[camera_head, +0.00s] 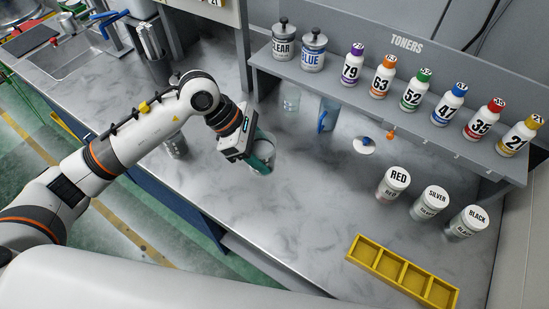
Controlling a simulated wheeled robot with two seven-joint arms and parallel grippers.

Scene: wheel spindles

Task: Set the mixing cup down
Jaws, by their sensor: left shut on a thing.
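My left gripper (260,160) reaches in from the left over the grey counter (300,210). Its teal fingers are shut on the mixing cup (267,144), a pale, see-through cup largely hidden by the gripper. The cup is near the middle of the counter, in front of the shelf. I cannot tell whether its base touches the counter. My right gripper is not in view.
Toner bottles (412,91) line the shelf at the right. Red (392,185), silver (430,204) and black (466,224) cans stand below it. A yellow tray (402,273) lies in front. The counter's middle is clear.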

